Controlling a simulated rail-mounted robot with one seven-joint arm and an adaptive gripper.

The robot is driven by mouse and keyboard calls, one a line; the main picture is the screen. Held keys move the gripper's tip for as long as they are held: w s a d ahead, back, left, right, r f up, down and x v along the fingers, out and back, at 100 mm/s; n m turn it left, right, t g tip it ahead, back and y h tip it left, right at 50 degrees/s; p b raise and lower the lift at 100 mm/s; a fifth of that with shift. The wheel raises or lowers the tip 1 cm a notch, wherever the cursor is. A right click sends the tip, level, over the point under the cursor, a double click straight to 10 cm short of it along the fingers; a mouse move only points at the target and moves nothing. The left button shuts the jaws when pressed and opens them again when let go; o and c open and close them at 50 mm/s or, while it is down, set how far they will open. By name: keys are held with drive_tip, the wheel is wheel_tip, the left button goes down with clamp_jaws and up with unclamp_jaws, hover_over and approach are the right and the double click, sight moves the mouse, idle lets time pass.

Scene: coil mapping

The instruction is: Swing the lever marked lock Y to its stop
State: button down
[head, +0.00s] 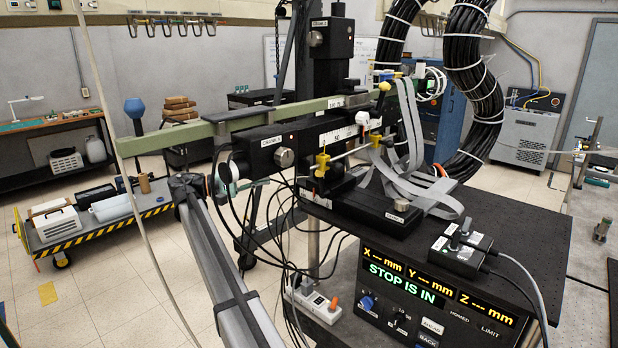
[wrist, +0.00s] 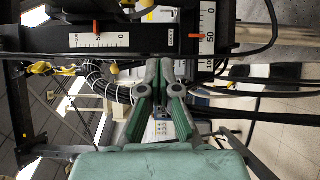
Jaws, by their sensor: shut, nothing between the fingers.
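Several yellow lever parts show on the black stage in the head view: a yellow handle (head: 322,162) at its front, another yellow piece (head: 375,140) to the right, and a yellow knob (head: 384,87) higher up. I cannot read which is marked lock Y. In the wrist view a yellow piece (wrist: 40,68) is at the left and a round yellow knob (wrist: 113,69) is left of my fingertips. My gripper (wrist: 165,65) is shut and empty, its grey fingers and green pads together, apart from the knob in the picture. In the head view it (head: 228,180) is left of the stage, partly hidden by cables.
A crank knob (head: 285,158) and long green beam (head: 230,119) are close to my gripper. Loose cables hang below; grey ribbon cables (head: 412,130) lie to the right. The control box display (head: 403,284) reads "STOP IS IN". Two scales (wrist: 100,41) (wrist: 207,28) have orange pointers.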

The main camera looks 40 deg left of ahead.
sight(322, 183)
drive_tip(key=s+d+p+x, duration=0.1)
drive_tip(key=p+x, duration=0.4)
drive_tip(key=x, duration=0.8)
drive_tip(key=shift+s+d, duration=0.4)
drive_tip(key=shift+d, duration=0.25)
